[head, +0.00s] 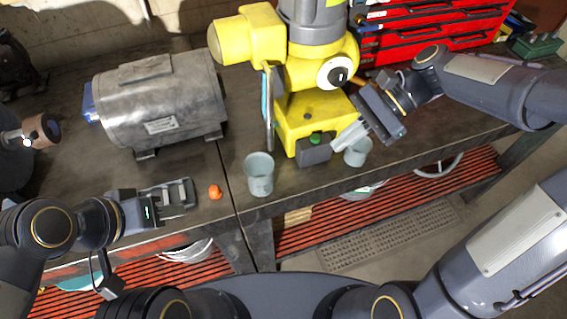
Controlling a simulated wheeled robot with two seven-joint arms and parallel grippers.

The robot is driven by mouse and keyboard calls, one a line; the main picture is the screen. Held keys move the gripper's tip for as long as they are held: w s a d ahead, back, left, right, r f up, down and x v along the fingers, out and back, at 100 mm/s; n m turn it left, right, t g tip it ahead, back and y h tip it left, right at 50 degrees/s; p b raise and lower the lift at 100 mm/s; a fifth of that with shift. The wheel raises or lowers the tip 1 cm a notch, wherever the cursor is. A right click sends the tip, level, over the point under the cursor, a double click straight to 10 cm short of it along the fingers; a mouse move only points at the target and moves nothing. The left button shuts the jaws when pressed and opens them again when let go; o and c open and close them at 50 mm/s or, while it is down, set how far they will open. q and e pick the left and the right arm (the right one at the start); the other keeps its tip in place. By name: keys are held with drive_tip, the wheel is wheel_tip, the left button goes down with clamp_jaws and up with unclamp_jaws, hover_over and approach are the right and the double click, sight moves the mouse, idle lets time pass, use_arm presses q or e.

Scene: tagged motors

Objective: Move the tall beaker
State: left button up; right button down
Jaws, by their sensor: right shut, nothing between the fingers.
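The tall beaker (260,176), a pale grey-green cup, stands upright near the front edge of the workbench. A shorter beaker (358,152) of similar colour stands to its right. My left gripper (190,196) is low over the bench front, left of the tall beaker and apart from it; its fingers look spread with nothing between them. My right gripper (338,142) is shut and empty, its pale fingers pointing down-left beside the shorter beaker, which it partly overlaps in the view. I cannot tell if they touch.
A small orange object (215,192) lies between my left gripper and the tall beaker. A grey motor (162,105) sits behind on the left. A yellow machine (300,115) stands behind the beakers, with a dark box (314,152) in front. Red drawers (440,35) are at the back right.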

sight(271, 174)
drive_tip(key=s+a+f, duration=0.1)
drive_tip(key=a+f, duration=0.1)
drive_tip(key=a, duration=0.4)
drive_tip(key=s+a+f+m+g, duration=0.1)
drive_tip(key=s+a+f, duration=0.1)
drive_tip(key=a, duration=0.4)
drive_tip(key=shift+a+y+p, duration=0.25)
drive_tip(key=shift+y+p, duration=0.15)
drive_tip(key=shift+w, duration=0.1)
drive_tip(key=shift+d, duration=0.1)
